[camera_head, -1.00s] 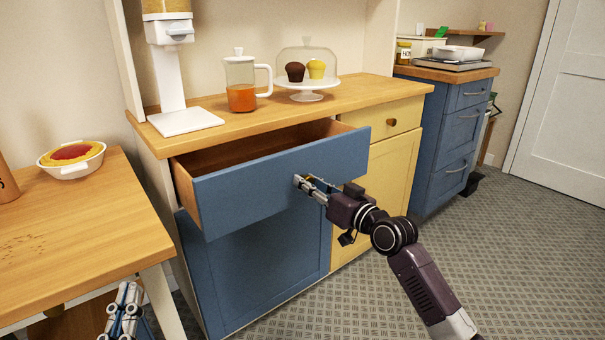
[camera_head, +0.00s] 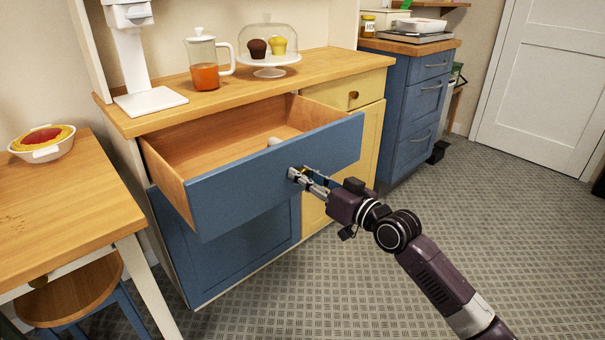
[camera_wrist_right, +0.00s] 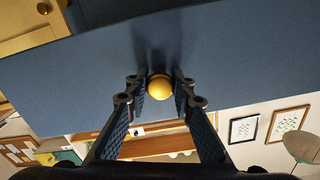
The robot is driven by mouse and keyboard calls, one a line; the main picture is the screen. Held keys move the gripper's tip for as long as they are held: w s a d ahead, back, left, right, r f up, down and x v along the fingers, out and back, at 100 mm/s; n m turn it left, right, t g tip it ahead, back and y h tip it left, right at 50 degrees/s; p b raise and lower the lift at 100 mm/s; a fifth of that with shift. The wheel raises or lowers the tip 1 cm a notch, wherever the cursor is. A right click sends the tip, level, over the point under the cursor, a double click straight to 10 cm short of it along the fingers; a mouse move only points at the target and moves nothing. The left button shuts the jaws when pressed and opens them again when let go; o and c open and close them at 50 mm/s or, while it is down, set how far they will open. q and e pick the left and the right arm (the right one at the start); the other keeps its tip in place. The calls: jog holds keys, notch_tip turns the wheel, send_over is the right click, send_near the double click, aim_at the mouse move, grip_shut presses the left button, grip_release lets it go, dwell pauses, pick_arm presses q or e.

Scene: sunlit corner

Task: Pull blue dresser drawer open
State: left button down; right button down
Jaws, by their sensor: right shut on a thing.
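The blue dresser drawer (camera_head: 250,180) stands well out from the dresser, its wooden inside (camera_head: 220,150) showing from above. A small pale rounded thing (camera_head: 273,141) lies inside, partly hidden by the drawer front. My right gripper (camera_head: 297,176) is at the drawer front, shut on its knob. In the right wrist view the round brass-coloured knob (camera_wrist_right: 159,87) sits between the two fingers of the right gripper (camera_wrist_right: 160,98), against the blue front. In the head view the gripper hides the knob. My left gripper is not in view now.
A jug of orange drink (camera_head: 206,66) and a domed cake stand (camera_head: 269,71) stand on the dresser top (camera_head: 300,75). A wooden table (camera_head: 60,210) with a pie dish (camera_head: 42,146) and a stool (camera_head: 70,295) are at left. The floor (camera_head: 480,220) at right is clear.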

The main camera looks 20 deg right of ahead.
jog(key=c, duration=1.6)
grip_release()
jog(key=shift+s, duration=0.1)
jog(key=shift+v, duration=5.9)
jog(key=shift+r, duration=0.1)
